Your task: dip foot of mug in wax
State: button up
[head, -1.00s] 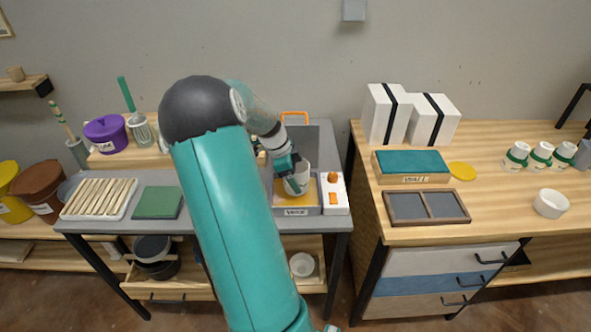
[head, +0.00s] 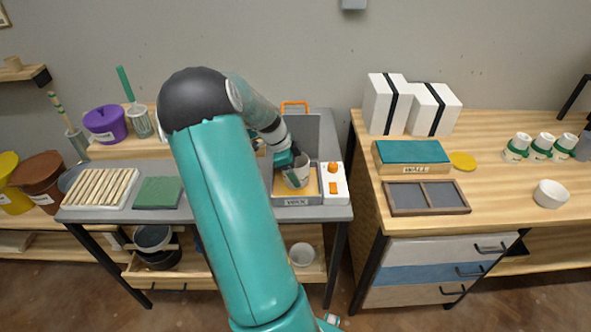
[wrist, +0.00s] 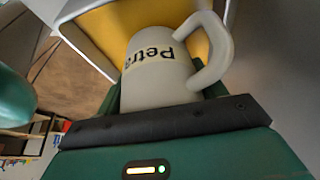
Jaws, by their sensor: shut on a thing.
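A white mug (head: 297,176) with dark lettering is held by my gripper (head: 290,162) over the wax pan (head: 297,201), a grey box labelled WAX with an orange-yellow wax surface (head: 312,186). In the wrist view the mug (wrist: 155,75) reads "Petra" and its handle is on the right side. The gripper (wrist: 165,112) is shut on the mug, and the yellow wax (wrist: 150,20) lies beyond the mug's far end. I cannot tell whether the foot touches the wax.
A white control box with an orange knob (head: 333,167) stands right of the pan. A green pad (head: 157,192) and slatted tray (head: 100,188) lie to the left. A two-part dark tray (head: 427,196) and white bowl (head: 551,194) are on the wooden bench.

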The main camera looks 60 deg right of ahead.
jog(key=shift+f, duration=0.8)
dwell(0.4)
jog(key=shift+r, duration=0.1)
dwell(1.1)
jog(key=shift+r, duration=1.4)
dwell(0.4)
notch_tip(320, 180, up, 7)
dwell(0.6)
